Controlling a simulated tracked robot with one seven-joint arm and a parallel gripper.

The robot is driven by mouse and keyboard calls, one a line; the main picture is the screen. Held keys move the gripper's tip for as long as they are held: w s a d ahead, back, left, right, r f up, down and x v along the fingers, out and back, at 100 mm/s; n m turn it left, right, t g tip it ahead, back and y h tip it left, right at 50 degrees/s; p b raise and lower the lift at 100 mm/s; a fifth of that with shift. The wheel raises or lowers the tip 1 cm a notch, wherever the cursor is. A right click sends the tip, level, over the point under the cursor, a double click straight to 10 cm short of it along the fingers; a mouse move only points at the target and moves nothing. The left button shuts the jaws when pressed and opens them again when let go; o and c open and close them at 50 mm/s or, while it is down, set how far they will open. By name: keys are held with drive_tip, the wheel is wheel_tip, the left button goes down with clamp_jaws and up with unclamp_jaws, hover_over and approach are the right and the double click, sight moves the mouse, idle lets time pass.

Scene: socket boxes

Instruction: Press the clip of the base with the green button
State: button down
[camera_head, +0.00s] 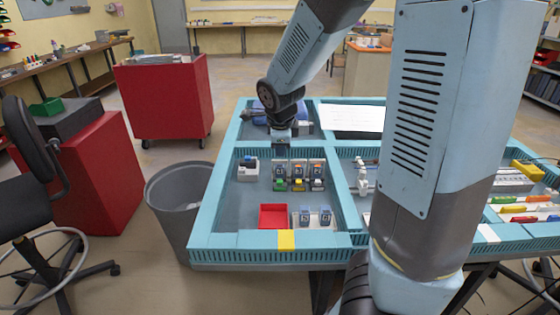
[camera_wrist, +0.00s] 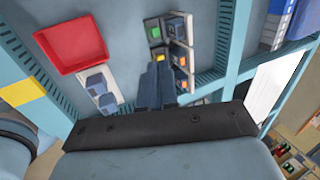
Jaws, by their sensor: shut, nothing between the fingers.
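The base with the green button (camera_head: 280,185) is the leftmost of three socket bases in a row in the head view. In the wrist view its green button (camera_wrist: 155,31) shows at top centre, with a dark socket box (camera_wrist: 177,27) beside it. The base with the yellow button (camera_head: 298,185) is in the middle; its yellow button (camera_wrist: 157,54) lies just beyond my fingertips in the wrist view. My gripper (camera_wrist: 158,68) is shut and empty, pointing down above the row. It partly hides the lower bases in the wrist view. Whether it touches anything cannot be told.
A base with a white button (camera_head: 317,185) ends the row at right. A red tray (camera_head: 273,216) and two blue-grey boxes (camera_head: 314,216) lie in front. Another base (camera_head: 248,169) stands at left. Blue divider walls (camera_head: 345,190) bound this compartment.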

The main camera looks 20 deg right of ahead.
sight(279, 166)
idle(0.4)
drive_tip(key=shift+w+d+f, duration=0.35)
drive_tip(key=shift+w+f, duration=0.9)
drive_tip(key=shift+f, duration=0.3)
drive_tip(key=shift+w+d+f, duration=0.35)
drive_tip(key=shift+w+f, duration=0.9)
drive_tip(key=shift+f, duration=0.3)
drive_tip(key=shift+w+d+f, duration=0.35)
drive_tip(key=shift+w+f, duration=0.9)
drive_tip(key=shift+f, duration=0.3)
drive_tip(key=shift+w, duration=0.1)
